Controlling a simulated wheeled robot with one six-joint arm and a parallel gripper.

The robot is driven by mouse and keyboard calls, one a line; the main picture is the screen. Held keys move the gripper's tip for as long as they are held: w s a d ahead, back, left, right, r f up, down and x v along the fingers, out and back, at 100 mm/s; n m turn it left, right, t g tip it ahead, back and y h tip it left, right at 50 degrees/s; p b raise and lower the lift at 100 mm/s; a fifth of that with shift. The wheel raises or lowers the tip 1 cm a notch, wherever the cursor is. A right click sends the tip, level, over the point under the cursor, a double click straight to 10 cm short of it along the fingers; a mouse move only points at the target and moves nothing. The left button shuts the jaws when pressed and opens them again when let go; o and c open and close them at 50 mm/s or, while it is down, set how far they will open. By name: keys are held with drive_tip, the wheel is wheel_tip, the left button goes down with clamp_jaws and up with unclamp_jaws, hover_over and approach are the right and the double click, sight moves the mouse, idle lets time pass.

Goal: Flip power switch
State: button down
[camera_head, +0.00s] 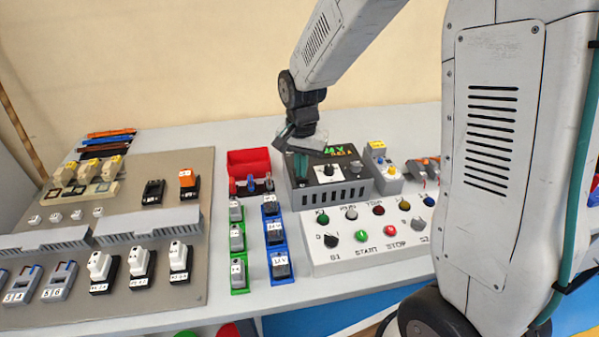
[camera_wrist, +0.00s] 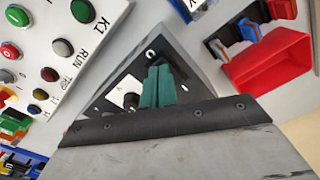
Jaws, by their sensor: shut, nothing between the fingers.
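The grey power supply box (camera_head: 338,180) stands on the table, with a green and orange lit display (camera_head: 339,151) and a black knob (camera_head: 329,170) on its dark sloped face. My gripper (camera_head: 301,165) is shut and empty, its teal fingertips pointing down at the left part of that face. In the wrist view the shut fingertips (camera_wrist: 157,88) lie over the dark panel (camera_wrist: 128,82), close to a white "O" mark.
A control box (camera_head: 372,238) with several buttons and knobs stands in front of the power supply. A red bin (camera_head: 248,163) is to its left, with green and blue racks of labelled blocks nearby. A grey mounting board (camera_head: 140,215) with several devices lies further left.

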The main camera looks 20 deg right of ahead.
drive_tip(key=shift+f, duration=0.2)
drive_tip(key=shift+r, duration=3.55)
drive_tip(key=shift+s+f+n, duration=0.1)
drive_tip(key=shift+s+n, duration=0.25)
drive_tip(key=shift+n, duration=0.15)
drive_tip(key=s+d+r+n, duration=0.1)
drive_tip(key=s+r+n, duration=0.1)
drive_tip(key=s, duration=0.6)
drive_tip(key=s+d+r+n+t, duration=0.1)
drive_tip(key=s+r, duration=0.3)
drive_tip(key=s, duration=0.5)
drive_tip(key=s+d+r+n, duration=0.1)
drive_tip(key=s+r+n, duration=0.3)
drive_tip(key=s, duration=0.5)
drive_tip(key=shift+s, duration=0.15)
drive_tip(key=shift+r, duration=0.1)
